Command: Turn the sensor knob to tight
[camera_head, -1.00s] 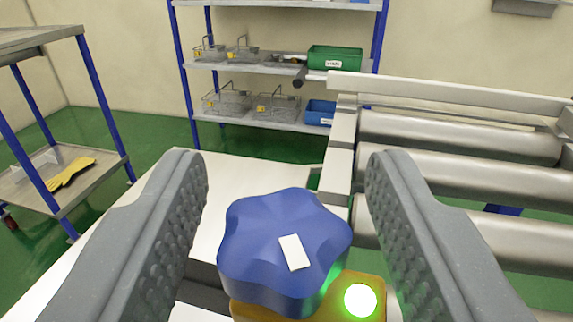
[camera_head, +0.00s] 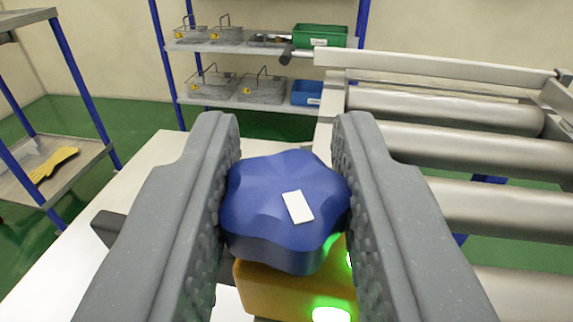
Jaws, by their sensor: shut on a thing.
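The sensor knob (camera_head: 275,225) is a blue, star-shaped knob with a white rectangular mark on its top, tilted slightly so its upper end leans left. It sits on a yellow sensor body (camera_head: 275,290) with green glowing lights at its front and right side. My gripper (camera_head: 284,150) is shut on the knob, with one grey finger against its left side and the other against its right. The right finger hides part of the yellow body and its light.
A conveyor with metal rollers (camera_head: 460,150) runs along the right. A white table surface (camera_head: 150,190) lies to the left. Behind stands a blue-post shelf with wire baskets, a green bin (camera_head: 320,36) and a blue bin (camera_head: 306,92). A cart (camera_head: 60,165) stands at the left.

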